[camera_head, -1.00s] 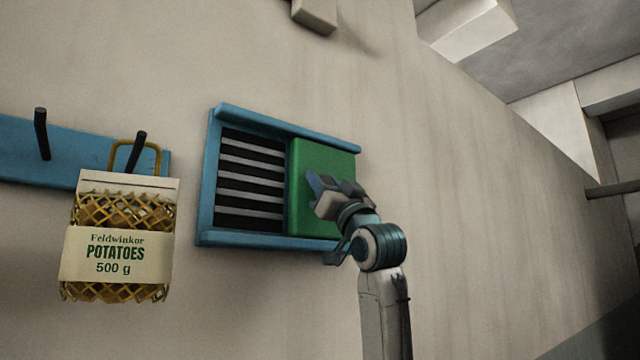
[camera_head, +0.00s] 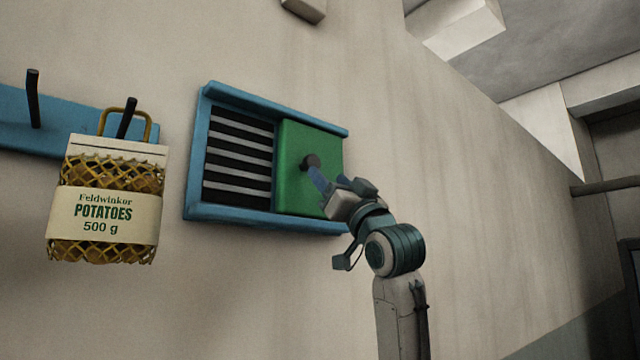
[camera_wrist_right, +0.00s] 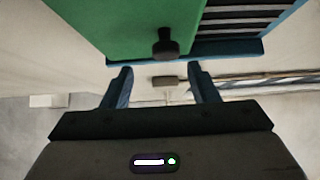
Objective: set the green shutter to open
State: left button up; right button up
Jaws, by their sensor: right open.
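The green shutter (camera_head: 296,182) sits in the right part of a blue wall frame (camera_head: 258,220). Dark and light slats (camera_head: 238,160) show in the left part of the frame. A dark knob (camera_head: 311,161) stands out from the shutter; it also shows in the right wrist view (camera_wrist_right: 165,43). My right gripper (camera_head: 338,183) is open and empty, just in front of the shutter, below and right of the knob. In the right wrist view its two fingers (camera_wrist_right: 162,86) are apart, and the knob lies beyond their tips. My left gripper is not in view.
A net sack of potatoes (camera_head: 104,212) hangs by its handle from a dark peg on a blue rail (camera_head: 60,130) at the left. A small block (camera_head: 304,10) juts from the wall above. The wall right of the frame is bare.

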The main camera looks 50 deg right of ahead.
pick_arm(q)
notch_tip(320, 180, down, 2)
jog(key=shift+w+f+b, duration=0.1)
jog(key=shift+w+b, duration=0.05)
jog(key=shift+b, duration=0.5)
pick_arm(e)
jog(key=v, duration=0.3)
jog(key=shift+s+f, duration=0.1)
jog(key=shift+f, duration=0.05)
